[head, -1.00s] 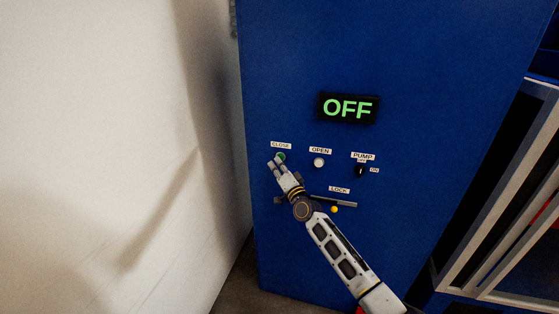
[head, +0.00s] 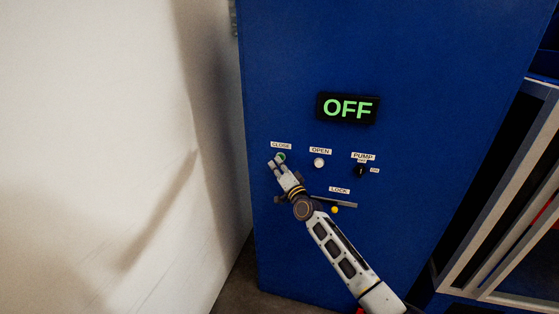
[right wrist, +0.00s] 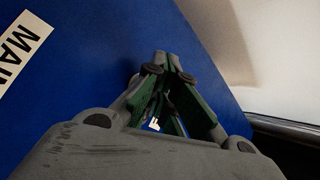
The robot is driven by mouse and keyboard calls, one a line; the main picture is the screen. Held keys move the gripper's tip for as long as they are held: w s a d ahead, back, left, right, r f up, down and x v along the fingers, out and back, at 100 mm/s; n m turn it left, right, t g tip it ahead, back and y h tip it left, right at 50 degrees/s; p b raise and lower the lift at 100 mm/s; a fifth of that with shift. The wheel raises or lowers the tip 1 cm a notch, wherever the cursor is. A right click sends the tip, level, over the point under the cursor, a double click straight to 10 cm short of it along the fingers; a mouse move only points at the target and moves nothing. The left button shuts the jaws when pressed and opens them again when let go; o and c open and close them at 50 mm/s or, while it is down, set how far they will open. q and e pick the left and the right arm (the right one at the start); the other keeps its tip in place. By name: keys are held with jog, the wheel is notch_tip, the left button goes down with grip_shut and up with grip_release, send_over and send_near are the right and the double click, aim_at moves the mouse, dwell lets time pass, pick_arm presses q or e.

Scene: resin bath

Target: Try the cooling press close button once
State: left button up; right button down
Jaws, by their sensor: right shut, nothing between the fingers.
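The green close button (head: 281,156) sits under its CLOSE label (head: 281,145) on the blue cooling press panel (head: 300,60). My right gripper (head: 276,161) is shut and empty, with its fingertips right at the close button and partly covering it. I cannot tell whether they touch it. In the right wrist view my right gripper (right wrist: 170,62) has its fingertips together near the blue panel, and the button is hidden there. The display (head: 347,108) reads OFF in green. My left gripper is not in view.
A white wall (head: 100,150) stands close on the left. A metal frame (head: 500,210) is at the right.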

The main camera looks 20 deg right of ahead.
jog(key=shift+s, duration=0.15)
jog(key=shift+s+a+p, duration=0.45)
jog(key=shift+s+p, duration=0.2)
jog(key=shift+p, duration=0.05)
jog(key=shift+s+a, duration=0.1)
jog(key=s+a+p, duration=0.1)
jog(key=s+p, duration=0.1)
jog(key=s+a+p, duration=0.1)
jog(key=s, duration=0.1)
jog(key=shift+a, duration=0.35)
dwell(0.4)
dwell(0.8)
